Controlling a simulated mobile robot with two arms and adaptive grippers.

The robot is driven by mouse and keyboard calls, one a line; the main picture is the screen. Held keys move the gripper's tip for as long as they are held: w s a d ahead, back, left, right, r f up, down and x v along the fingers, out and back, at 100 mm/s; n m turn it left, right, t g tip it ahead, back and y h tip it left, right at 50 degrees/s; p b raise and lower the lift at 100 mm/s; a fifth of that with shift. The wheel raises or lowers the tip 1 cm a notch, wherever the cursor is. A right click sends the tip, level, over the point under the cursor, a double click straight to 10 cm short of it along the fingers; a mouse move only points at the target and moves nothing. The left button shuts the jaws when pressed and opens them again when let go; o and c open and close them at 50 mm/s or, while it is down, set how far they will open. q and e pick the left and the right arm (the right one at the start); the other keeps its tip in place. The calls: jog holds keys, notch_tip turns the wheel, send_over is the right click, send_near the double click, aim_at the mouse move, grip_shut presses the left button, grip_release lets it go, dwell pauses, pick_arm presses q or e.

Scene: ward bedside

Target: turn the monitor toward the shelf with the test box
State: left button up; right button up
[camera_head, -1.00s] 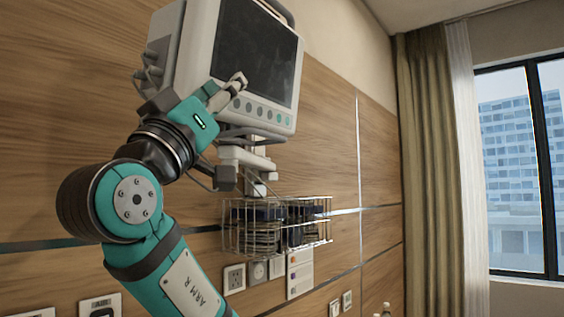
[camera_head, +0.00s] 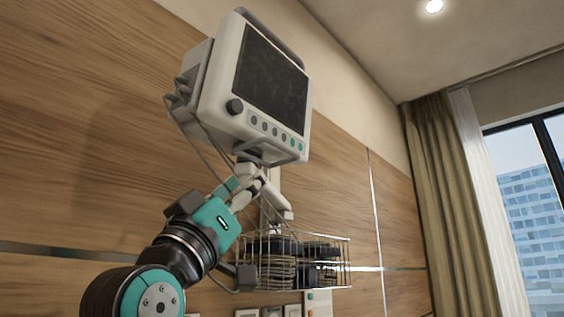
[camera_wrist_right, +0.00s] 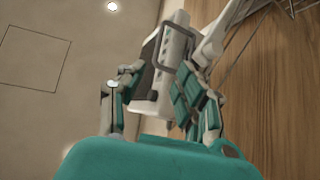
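The monitor (camera_head: 265,85) is a white box with a dark screen, a round knob and a row of buttons. It hangs on a wall mount in the head view, its screen facing right and toward me. My right gripper (camera_head: 260,192) is just below the monitor's lower edge, in front of the mount; contact cannot be told. In the right wrist view the two fingers of my right gripper (camera_wrist_right: 155,88) stand apart, with the white monitor housing (camera_wrist_right: 175,62) showing between and beyond them. My left gripper is out of view. I see no shelf and no clearly identifiable test box.
A wire basket (camera_head: 340,274) with dark items hangs below the monitor, right of my gripper. Cables (camera_head: 205,140) hang from the monitor's left side. The wood-panelled wall (camera_head: 90,130) is close behind. A curtain (camera_head: 447,200) and window are at the right.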

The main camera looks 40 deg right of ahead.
aim_at(282, 148)
jog(key=p+x, duration=0.5)
jog(key=x, duration=1.1)
jog(key=shift+d+r+p, duration=0.1)
jog(key=shift+p, duration=0.3)
jog(key=shift+w+d+r, duration=0.15)
jog(key=shift+d+r, duration=0.1)
jog(key=shift+d, duration=0.1)
grip_shut()
